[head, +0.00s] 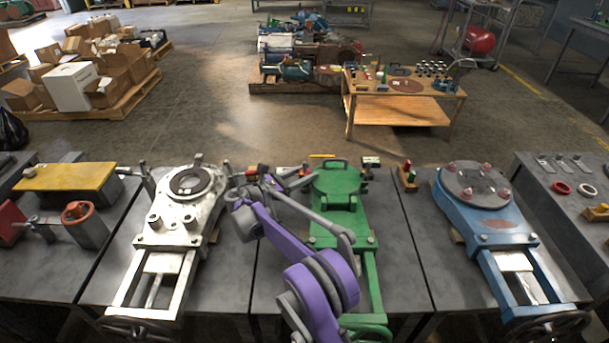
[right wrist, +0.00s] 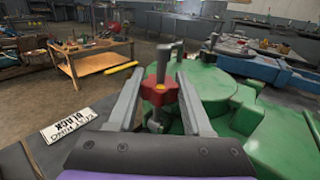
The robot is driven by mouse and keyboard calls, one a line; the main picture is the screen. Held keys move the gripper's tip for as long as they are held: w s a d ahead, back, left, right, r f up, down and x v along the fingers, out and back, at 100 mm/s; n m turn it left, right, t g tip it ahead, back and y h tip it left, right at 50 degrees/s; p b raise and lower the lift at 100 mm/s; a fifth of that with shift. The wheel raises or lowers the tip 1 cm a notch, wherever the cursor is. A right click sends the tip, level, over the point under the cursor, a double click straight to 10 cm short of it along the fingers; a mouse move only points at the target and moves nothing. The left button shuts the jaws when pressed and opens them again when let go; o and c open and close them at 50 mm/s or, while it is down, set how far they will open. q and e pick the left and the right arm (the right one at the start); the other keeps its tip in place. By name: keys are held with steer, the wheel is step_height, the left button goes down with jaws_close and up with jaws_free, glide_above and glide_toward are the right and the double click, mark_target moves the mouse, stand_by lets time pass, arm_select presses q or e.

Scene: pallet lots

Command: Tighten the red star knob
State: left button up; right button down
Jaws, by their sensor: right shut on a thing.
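The red star knob (right wrist: 159,88) sits on an upright grey stem in the right wrist view, with a yellow centre. My right gripper (right wrist: 160,77) has its two grey fingers on either side of the knob and is shut on it. In the head view my right gripper (head: 302,179) is beside the upper left of the green valve (head: 337,186); the knob cannot be made out clearly there. The green valve also shows in the right wrist view (right wrist: 225,92), just right of the knob. My left gripper is not in view.
A white valve (head: 188,205) stands left on the bench and a blue valve (head: 490,215) right. A white label plate (right wrist: 70,126) lies left of my gripper. A wooden table (head: 405,105) and pallets of boxes (head: 100,100) stand beyond open floor.

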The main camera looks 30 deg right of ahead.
mark_target(299, 175)
steer(key=shift+m+g, duration=0.5)
steer(key=shift+g, duration=0.3)
steer(key=shift+c, duration=1.6)
jaws_free()
steer(key=shift+a, duration=0.1)
steer(key=a, duration=0.7)
steer(key=shift+a+p, duration=0.2)
steer(key=shift+p, duration=0.15)
